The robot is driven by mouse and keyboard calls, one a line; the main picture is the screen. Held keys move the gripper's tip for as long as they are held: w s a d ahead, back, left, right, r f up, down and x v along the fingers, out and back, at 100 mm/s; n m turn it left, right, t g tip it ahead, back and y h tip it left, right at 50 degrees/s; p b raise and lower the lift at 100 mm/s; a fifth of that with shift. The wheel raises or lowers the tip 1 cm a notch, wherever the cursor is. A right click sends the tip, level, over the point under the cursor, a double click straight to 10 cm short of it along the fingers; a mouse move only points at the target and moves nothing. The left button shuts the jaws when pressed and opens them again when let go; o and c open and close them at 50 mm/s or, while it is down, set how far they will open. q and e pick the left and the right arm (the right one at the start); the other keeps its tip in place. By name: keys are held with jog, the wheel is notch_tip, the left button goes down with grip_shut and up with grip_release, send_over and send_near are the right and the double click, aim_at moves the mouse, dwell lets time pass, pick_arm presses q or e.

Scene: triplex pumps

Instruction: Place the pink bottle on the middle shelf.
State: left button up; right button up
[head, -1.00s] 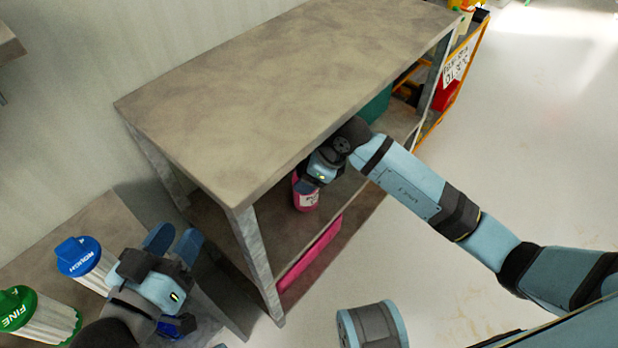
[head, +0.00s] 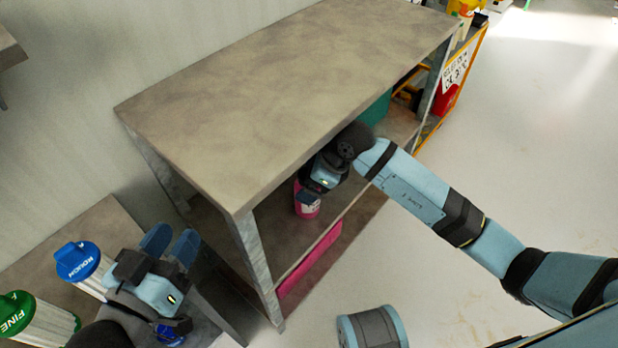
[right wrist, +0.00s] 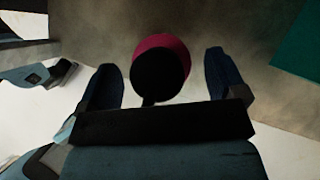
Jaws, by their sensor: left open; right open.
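The pink bottle (head: 308,207) stands on the middle shelf (head: 285,238) of the bench, partly hidden behind my right gripper (head: 312,190). In the right wrist view the bottle shows as a dark cap with a pink rim (right wrist: 172,46), between and just beyond the two open fingers of my right gripper (right wrist: 165,80). The fingers appear apart from the bottle on both sides. My left gripper (head: 170,246) is open and empty at the lower left, near the blue-capped canister.
A blue-capped ROUGH canister (head: 82,262) and a green-capped FINE canister (head: 35,318) stand at left. The bench top (head: 290,90) overhangs the shelf. A teal box (head: 376,108) is further along it. A pink object (head: 310,262) lies below.

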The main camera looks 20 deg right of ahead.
pick_arm(q)
jog(key=r, duration=0.1)
jog(key=r+t+p, duration=0.1)
jog(key=r+n+p, duration=0.1)
jog(key=shift+s+r, duration=0.15)
jog(key=shift+s, duration=0.15)
pick_arm(e)
jog(key=s+d, duration=0.6)
jog(key=d, duration=0.4)
jog(key=shift+d+r, duration=0.25)
jog(key=shift+d, duration=0.05)
